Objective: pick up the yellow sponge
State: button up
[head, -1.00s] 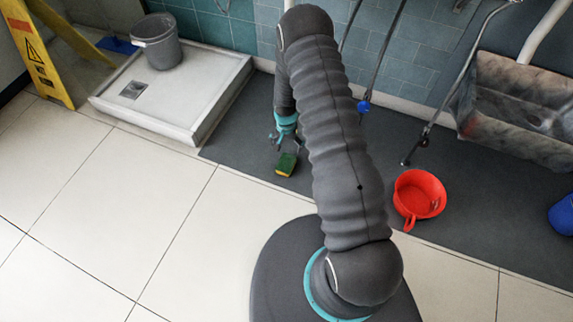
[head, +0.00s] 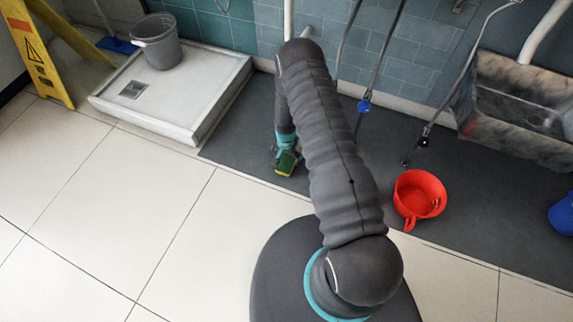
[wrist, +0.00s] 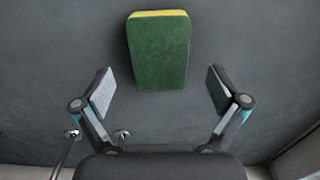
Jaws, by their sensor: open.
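The yellow sponge (head: 287,163) lies on the dark grey floor strip, with a green face up and a yellow side. In the wrist view the sponge (wrist: 158,52) is ahead of my gripper (wrist: 160,88), roughly centred between the two fingers. The fingers are spread apart with nothing between their tips, and I see no contact with the sponge. In the head view my gripper (head: 284,152) is right above and behind the sponge, partly overlapping it, so the gap between them is hard to judge.
A red pot (head: 419,196) stands to the right on the dark strip. A white shower tray (head: 120,117) with a grey bucket (head: 158,42) is at the left, near a yellow warning sign (head: 35,55). A stone sink (head: 520,115) is at the right. The floor around the sponge is clear.

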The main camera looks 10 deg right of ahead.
aim_at(286, 163)
jog(key=shift+f, duration=2)
jog(key=c, duration=0.9)
jog(key=shift+o, duration=0.2)
jog(key=shift+r, duration=0.1)
